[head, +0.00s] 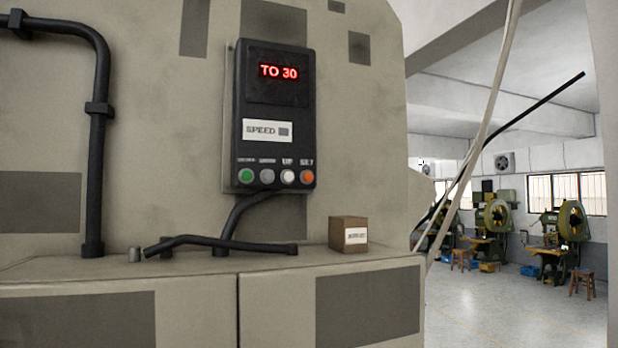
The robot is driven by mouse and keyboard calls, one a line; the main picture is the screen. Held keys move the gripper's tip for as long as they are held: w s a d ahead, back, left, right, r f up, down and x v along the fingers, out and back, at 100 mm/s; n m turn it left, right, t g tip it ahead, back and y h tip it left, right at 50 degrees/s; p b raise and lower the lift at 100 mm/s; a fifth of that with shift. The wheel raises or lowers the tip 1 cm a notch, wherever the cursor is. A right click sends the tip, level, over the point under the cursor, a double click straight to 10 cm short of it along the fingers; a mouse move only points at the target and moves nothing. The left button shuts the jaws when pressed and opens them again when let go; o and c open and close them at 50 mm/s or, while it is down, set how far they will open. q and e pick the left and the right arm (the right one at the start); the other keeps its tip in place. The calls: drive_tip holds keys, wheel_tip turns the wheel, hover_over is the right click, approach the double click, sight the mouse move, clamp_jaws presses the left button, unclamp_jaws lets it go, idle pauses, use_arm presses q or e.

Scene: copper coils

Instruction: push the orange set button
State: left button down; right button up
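The orange set button (307,177) is at the right end of a row of round buttons low on a black control box (277,105). The small label above it appears to read SET. To its left are a white button (288,177), a grey button (267,176) and a green button (246,176). The box's red display (278,72) reads "TO 30", and a plate (267,131) below it reads "SPEED". The box is fixed to a beige machine wall. Neither of my grippers is in view.
A black pipe (98,150) runs down the wall at left. Open floor (500,300) with green machines lies at right.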

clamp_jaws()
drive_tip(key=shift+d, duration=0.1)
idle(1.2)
